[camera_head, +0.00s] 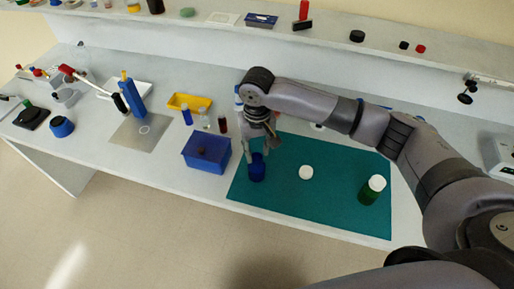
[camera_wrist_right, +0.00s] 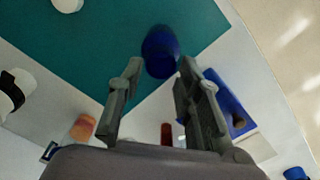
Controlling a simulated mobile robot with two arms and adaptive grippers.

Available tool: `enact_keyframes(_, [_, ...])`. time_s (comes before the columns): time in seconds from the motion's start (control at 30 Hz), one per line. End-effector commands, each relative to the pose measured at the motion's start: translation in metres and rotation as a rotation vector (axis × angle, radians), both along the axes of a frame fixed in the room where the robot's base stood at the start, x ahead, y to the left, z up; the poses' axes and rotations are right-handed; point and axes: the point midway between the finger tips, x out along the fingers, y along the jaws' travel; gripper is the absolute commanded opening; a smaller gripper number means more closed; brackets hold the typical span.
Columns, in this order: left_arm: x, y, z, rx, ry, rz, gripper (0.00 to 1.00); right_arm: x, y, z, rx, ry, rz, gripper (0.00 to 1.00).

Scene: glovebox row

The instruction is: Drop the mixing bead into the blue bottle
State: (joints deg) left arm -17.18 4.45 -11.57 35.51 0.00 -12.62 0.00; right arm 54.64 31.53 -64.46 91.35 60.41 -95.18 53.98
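The blue bottle (camera_head: 257,172) stands on the left part of the teal mat (camera_head: 330,215). In the right wrist view the blue bottle (camera_wrist_right: 160,50) is just beyond the fingertips, and the mat lies around it. My right gripper (camera_head: 262,150) is above and beside the bottle, pointing down. In the wrist view its fingers (camera_wrist_right: 161,68) are apart, with nothing visible held between them. I cannot make out the mixing bead in either view. My left gripper is not in view.
A blue box (camera_head: 206,155) stands close to the left. Small vials and a yellow tray (camera_head: 190,103) are behind it. A shelf runs along the back.

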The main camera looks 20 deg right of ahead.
Motion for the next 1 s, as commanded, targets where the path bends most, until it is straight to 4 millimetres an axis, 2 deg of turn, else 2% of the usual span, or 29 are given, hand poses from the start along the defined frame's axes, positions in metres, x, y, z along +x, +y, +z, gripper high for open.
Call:
enact_keyframes(0.37, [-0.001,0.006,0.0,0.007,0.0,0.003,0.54,0.0,0.0,0.005,0.0,-0.001,0.0,0.35])
enact_keyframes(0.47, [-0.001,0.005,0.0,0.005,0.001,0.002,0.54,0.001,0.0,0.018,0.002,-0.003,-0.001,0.35])
enact_keyframes(0.8, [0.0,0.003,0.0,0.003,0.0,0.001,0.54,0.001,0.0,0.089,0.001,-0.004,0.0,0.35])
enact_keyframes(1.0, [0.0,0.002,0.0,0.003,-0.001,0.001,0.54,0.001,0.0,0.114,0.001,-0.002,0.0,0.35])
